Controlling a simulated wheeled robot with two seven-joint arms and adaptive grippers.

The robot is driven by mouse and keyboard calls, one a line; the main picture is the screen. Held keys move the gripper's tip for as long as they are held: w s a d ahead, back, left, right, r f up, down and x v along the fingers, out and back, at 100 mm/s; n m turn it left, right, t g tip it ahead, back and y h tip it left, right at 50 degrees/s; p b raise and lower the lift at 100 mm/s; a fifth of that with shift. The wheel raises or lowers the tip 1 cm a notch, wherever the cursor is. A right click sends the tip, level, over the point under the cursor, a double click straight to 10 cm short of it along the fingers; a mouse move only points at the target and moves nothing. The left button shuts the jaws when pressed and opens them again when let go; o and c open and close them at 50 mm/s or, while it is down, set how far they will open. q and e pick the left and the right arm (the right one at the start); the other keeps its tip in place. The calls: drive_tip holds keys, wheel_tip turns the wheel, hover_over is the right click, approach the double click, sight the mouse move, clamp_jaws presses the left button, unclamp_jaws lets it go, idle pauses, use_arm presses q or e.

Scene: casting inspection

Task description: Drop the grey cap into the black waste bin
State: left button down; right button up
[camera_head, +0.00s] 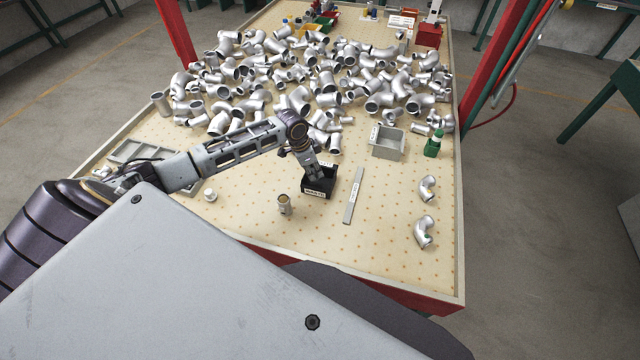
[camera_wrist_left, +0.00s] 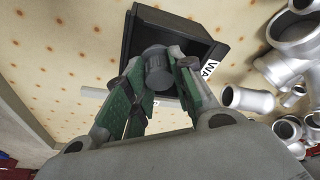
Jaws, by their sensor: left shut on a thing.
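The black waste bin (camera_head: 327,190) stands on the perforated table, with a white label on its front. In the left wrist view the bin (camera_wrist_left: 211,42) lies beyond the fingertips, its opening facing the gripper. My left gripper (camera_head: 314,174) is over the bin in the head view. In the wrist view its green fingers (camera_wrist_left: 158,75) are shut on the grey cap (camera_wrist_left: 157,66), a small dark grey cylinder, which overlaps the bin opening. The cap is hidden in the head view. My right gripper is not in view.
A heap of silver pipe castings (camera_head: 290,75) covers the table behind the bin. The front right of the table is mostly clear.

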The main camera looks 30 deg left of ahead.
use_arm(q)
drive_tip(key=shift+f, duration=0.2)
idle(0.3)
drive_tip(key=c, duration=1.1)
unclamp_jaws()
drive_tip(key=shift+r, duration=0.15)
drive_tip(key=shift+v, duration=5.85)
